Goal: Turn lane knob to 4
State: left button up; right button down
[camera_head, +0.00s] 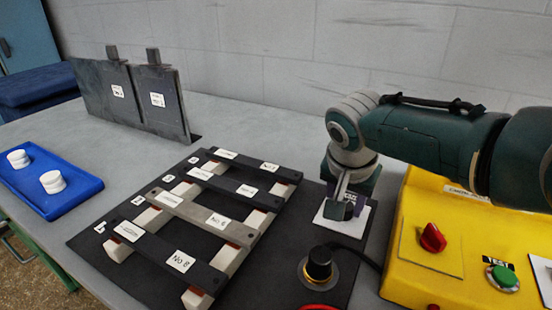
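A black round knob (319,263) with a pale ring at its base stands at the front of the dark mat. A red selector knob (432,238) sits on the sloped face of the yellow control box (410,284). No readable marking shows which of the two is the lane knob, and no setting can be read. My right gripper (343,208) points down over a white plate (326,220), behind the black knob and apart from both knobs. A small purple patch shows at the gripper; its fingers are too small and covered to judge. My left gripper is out of view.
A rack of labelled dark and grey bars (206,217) on pale blocks lies left of the black knob. A blue tray (75,202) holds two white stacks. Two dark upright plates (158,105) stand behind. A green button (503,278) is on the yellow box.

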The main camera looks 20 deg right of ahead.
jog(key=shift+w+a+f+m+h+b, duration=0.1)
jog(key=shift+f+m+h+b, duration=0.15)
jog(key=shift+m+b, duration=0.6)
jog(key=m+g+b, duration=0.1)
jog(key=m+b, duration=0.2)
jog(key=m+g+h+b, duration=0.1)
jog(key=m+b, duration=0.2)
jog(key=b, duration=0.1)
jog(key=shift+w+g, duration=0.15)
jog(key=shift+g, duration=0.15)
jog(key=shift+r+m+g+b, duration=0.2)
jog(key=shift+m+g+b, duration=0.1)
jog(key=shift+m+b, duration=0.75)
jog(key=shift+c, duration=1.9)
grip_release()
jog(key=shift+r, duration=0.15)
jog(key=p+v, duration=0.3)
jog(key=v, duration=0.6)
jog(key=shift+r, duration=0.35)
